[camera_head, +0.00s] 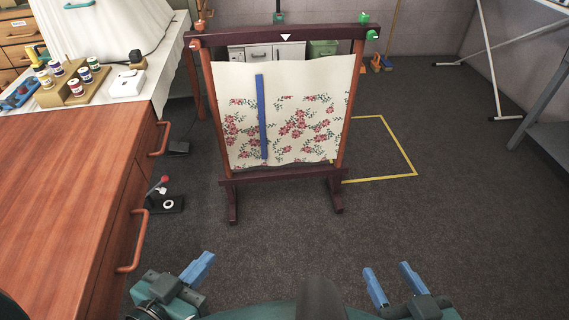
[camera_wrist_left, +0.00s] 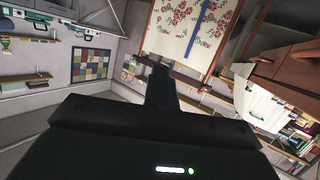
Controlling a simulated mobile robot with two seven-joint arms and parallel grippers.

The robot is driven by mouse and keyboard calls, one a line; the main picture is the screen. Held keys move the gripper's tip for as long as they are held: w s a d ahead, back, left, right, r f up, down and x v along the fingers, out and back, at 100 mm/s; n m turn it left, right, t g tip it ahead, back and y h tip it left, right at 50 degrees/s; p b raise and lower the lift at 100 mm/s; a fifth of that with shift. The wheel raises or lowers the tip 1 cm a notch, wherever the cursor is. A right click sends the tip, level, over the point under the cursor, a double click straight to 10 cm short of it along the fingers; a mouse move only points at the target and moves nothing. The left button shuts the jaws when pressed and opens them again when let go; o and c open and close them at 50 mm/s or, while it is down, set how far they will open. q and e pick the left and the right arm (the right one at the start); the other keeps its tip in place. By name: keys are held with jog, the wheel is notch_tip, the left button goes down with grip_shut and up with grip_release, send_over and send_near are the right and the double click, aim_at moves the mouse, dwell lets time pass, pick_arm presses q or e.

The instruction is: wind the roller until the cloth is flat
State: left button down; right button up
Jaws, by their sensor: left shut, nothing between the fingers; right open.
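The cream cloth with red flowers (camera_head: 233,85) hangs in an upright wooden frame, its lower edge wavy and its surface slightly rippled. A blue strip (camera_head: 262,115) runs down it left of the middle. The frame's dark top bar (camera_head: 240,35) has a white triangle, a reddish knob (camera_head: 199,25) at the left end and green pieces (camera_head: 372,34) at the right end. I cannot tell which bar is the roller. My left gripper (camera_head: 204,258) is shut and empty, well in front of the frame. My right gripper (camera_head: 387,267) is open and empty. The cloth also shows tilted in the left wrist view (camera_wrist_left: 170,38).
A yellow line (camera_head: 385,179) marks the floor. Floor between me and the frame is clear.

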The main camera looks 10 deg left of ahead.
pick_arm(q)
jog(key=shift+m+h, duration=0.4)
jog(key=shift+h, duration=0.1)
jog(key=shift+s+a+p, duration=0.2)
jog(key=shift+a, duration=0.55)
jog(key=shift+s+a+p, duration=0.15)
jog(key=shift+a+p, duration=0.05)
jog(key=shift+a, duration=0.5)
jog(key=shift+s+a+p, duration=0.2)
jog(key=shift+a, duration=0.55)
jog(key=shift+s+a+m+g+h+p, duration=0.2)
jog(key=shift+a+p, duration=0.2)
jog(key=shift+a, duration=0.6)
jog(key=shift+s+a+m+g+h+p, duration=0.1)
jog(key=shift+s+a+m+p, duration=0.2)
jog(key=shift+a, duration=0.65)
jog(key=shift+w, duration=0.1)
jog(key=c, duration=1.2)
grip_release()
jog(key=shift+c, duration=0.2)
